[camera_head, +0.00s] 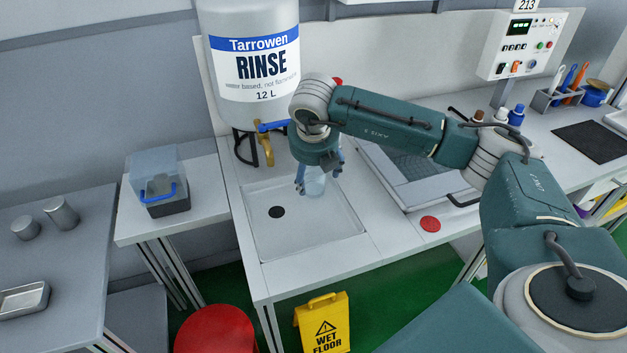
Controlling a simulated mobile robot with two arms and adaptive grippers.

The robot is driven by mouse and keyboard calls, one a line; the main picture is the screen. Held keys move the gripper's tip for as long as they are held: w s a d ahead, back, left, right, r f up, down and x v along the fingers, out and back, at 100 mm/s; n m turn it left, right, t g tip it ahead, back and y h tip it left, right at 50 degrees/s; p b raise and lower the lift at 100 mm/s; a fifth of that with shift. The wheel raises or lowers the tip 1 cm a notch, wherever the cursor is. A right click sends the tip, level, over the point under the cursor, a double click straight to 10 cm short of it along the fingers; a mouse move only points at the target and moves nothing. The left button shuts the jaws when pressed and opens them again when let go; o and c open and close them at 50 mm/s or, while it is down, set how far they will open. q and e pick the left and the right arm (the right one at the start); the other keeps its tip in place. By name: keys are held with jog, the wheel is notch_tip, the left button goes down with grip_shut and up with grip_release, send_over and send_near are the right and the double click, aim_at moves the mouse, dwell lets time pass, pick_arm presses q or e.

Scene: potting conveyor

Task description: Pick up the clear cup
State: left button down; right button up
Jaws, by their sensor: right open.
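The clear cup (315,186) is a small, bluish see-through cup in the shallow white sink tray (331,228), toward its back right. My right gripper (318,185) points down over the cup, with its fingers on either side of it. The fingers are open, and I cannot tell whether they touch the cup. Part of the cup is hidden by the fingers. My left gripper is not in view.
A large rinse tank (253,95) with a brass tap (265,150) stands just behind the sink. A clear-lidded box (158,182) is on the left. A red disc (430,224) lies on the counter right of the sink. A wet-floor sign (323,325) stands in front.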

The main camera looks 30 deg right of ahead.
aim_at(314, 168)
jog(key=w+d+f+p, duration=0.1)
jog(key=w+d+f, duration=0.1)
jog(key=w, duration=0.1)
jog(key=shift+f+p, duration=0.15)
jog(key=shift+p, duration=0.25)
jog(key=shift+w+d+f, duration=0.1)
jog(key=shift+f, duration=0.1)
jog(key=shift+c, duration=1)
jog(key=c, duration=0.9)
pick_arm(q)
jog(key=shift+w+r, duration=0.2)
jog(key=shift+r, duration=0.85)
pick_arm(e)
jog(key=shift+c, duration=0.2)
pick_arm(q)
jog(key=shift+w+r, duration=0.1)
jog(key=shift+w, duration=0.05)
pick_arm(e)
jog(key=shift+d+r, duration=0.1)
jog(key=shift+r, duration=0.05)
